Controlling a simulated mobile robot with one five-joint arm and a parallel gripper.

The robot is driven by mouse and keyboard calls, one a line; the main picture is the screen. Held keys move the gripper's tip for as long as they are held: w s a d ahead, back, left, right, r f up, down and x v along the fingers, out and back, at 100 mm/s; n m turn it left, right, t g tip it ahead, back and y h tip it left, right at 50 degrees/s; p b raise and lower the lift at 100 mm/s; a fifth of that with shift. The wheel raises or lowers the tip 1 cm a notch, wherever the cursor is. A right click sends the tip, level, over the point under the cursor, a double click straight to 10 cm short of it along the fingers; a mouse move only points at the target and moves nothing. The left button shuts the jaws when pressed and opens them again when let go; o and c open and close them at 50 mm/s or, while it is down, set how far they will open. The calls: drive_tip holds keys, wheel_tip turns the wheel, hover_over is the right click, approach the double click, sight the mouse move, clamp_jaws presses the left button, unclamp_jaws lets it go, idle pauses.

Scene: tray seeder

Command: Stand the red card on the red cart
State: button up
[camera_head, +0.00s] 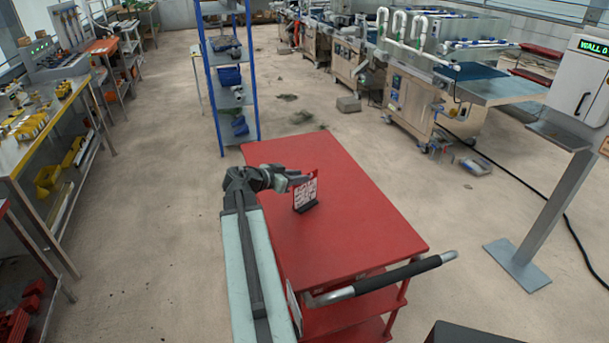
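The red cart (360,225) stands in front of me, with a flat red top, a lower shelf and a black-gripped handle at its near right side. The red card (306,192) is upright on the cart top, towards its left side, in a small dark base. Its face carries a pale printed pattern. My gripper (292,181) reaches in from the left over the cart top, and its fingertips are at the card's left edge. The fingertips are small and partly merge with the card, so I cannot tell whether they grip it or only touch it.
A blue shelf rack (215,75) stands behind the cart. A workbench (45,120) with yellow parts runs along the left. Machines (410,95) line the back right, and a grey post with a foot plate (517,265) stands at right. The cart's right half is clear.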

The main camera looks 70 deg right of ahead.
drive_tip(key=p+v, duration=0.2)
drive_tip(key=v, duration=0.6)
drive_tip(key=shift+w+a, duration=0.2)
drive_tip(key=shift+a, duration=0.1)
drive_tip(key=shift+r, duration=0.1)
drive_tip(key=w+a+f+n+t+y, duration=0.25)
drive_tip(key=w+a+f+n, duration=0.25)
drive_tip(key=w+a, duration=0.55)
drive_tip(key=w+a+f+n+t+y, duration=0.25)
drive_tip(key=w+a+f+n, duration=0.3)
drive_tip(key=w+a, duration=0.55)
drive_tip(key=w+a+f+n+y, duration=0.1)
drive_tip(key=a+n, duration=0.3)
drive_tip(key=a, duration=0.8)
drive_tip(key=w+a+f+n+y, duration=0.1)
drive_tip(key=w+a+n+y, duration=0.1)
drive_tip(key=a, duration=1)
drive_tip(key=w+a+f+n+t+y, duration=0.1)
drive_tip(key=a+f+n+y, duration=0.1)
drive_tip(key=a+n, duration=0.5)
drive_tip(key=a+y, duration=0.1)
drive_tip(key=a, duration=0.4)
drive_tip(key=shift+w+a+y, duration=0.25)
drive_tip(key=shift+y, duration=0.15)
drive_tip(key=shift+f, duration=0.1)
